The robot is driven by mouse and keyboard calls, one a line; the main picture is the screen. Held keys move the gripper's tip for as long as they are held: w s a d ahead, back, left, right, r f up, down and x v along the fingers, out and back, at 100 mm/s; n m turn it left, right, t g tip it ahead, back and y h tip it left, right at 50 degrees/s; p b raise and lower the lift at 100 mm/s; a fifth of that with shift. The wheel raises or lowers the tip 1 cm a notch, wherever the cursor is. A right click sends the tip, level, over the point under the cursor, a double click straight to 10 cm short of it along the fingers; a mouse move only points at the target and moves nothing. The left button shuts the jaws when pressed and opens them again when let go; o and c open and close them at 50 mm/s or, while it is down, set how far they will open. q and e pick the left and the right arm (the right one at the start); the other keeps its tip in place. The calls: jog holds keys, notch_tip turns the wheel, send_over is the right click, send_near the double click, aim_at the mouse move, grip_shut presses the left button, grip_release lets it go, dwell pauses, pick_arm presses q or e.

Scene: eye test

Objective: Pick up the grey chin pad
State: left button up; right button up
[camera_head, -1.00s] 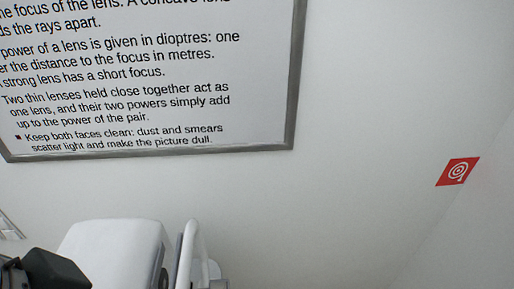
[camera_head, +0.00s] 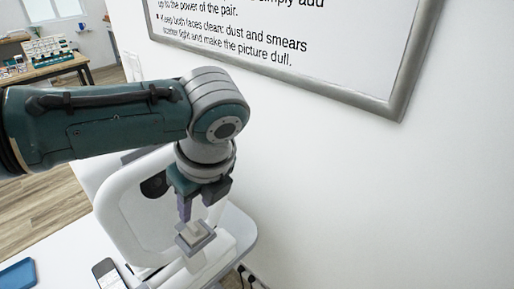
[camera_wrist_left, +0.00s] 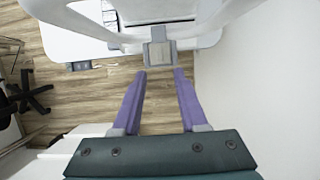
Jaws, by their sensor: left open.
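The grey chin pad (camera_head: 195,238) sits on the white eye-test device (camera_head: 125,215), low in the middle of the head view. In the left wrist view the chin pad (camera_wrist_left: 160,54) is a small grey block with a paler top, at the top centre. My left gripper (camera_head: 194,212) is open, with its purple fingers close to the pad in the head view. In the left wrist view the gripper (camera_wrist_left: 160,74) has its fingertips just short of the pad, with nothing between them. My arm hides part of the device. My right gripper is not in view.
A phone (camera_head: 108,273) and a blue tray (camera_head: 18,275) lie on the white table at lower left. A framed lens poster (camera_head: 400,85) hangs on the white wall (camera_head: 400,190) at right. A wooden workbench (camera_head: 50,70) stands far left.

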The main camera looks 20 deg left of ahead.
aim_at(193, 227)
pick_arm(q)
jog(key=b+x, duration=0.7)
jog(key=x, duration=0.1)
jog(key=shift+f+b, duration=0.15)
jog(key=shift+b, duration=0.25)
jog(key=shift+w+a+f+b, duration=0.1)
jog(key=shift+a+f+b, duration=0.25)
jog(key=shift+f, duration=0.2)
jog(key=shift+c, duration=0.4)
grip_shut()
jog(key=shift+d+r, duration=0.1)
notch_tip(193, 227, up, 4)
jog(key=p, duration=0.4)
jog(key=shift+p, duration=0.3)
